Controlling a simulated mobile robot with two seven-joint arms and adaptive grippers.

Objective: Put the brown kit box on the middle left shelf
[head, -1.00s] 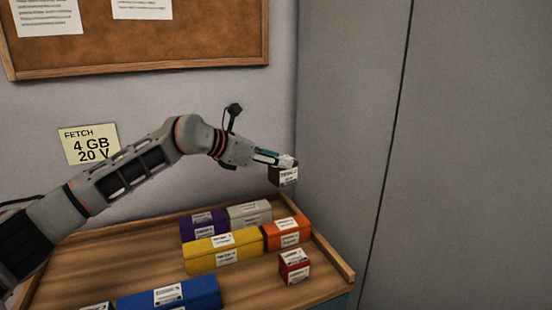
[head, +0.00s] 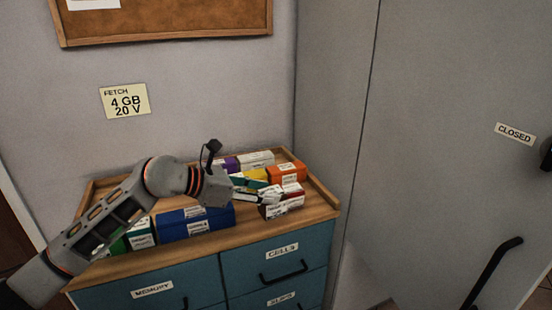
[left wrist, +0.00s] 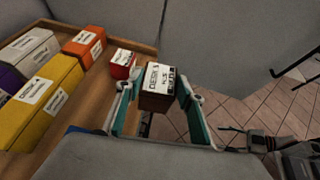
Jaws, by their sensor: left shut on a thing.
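My left gripper (head: 262,196) is shut on the brown kit box (head: 283,208) and holds it near the right front of the cabinet top. In the left wrist view the brown box (left wrist: 155,102) sits between the two teal-lined fingers (left wrist: 160,84), its white label facing up; part of the label reads "DESK". A small red box (left wrist: 122,63) stands on the cabinet top, apart from the held box. In the head view the red box (head: 293,187) is partly hidden behind it. The middle left shelf is not in view.
A raised wooden rim edges the teal drawer cabinet (head: 204,266). Orange (head: 287,172), blue (head: 196,220) and several other boxes crowd its top. A grey wall stands right, with a "CLOSED" sign (head: 515,133) and a black rail (head: 490,272). Tiled floor (left wrist: 235,117) shows beside the cabinet.

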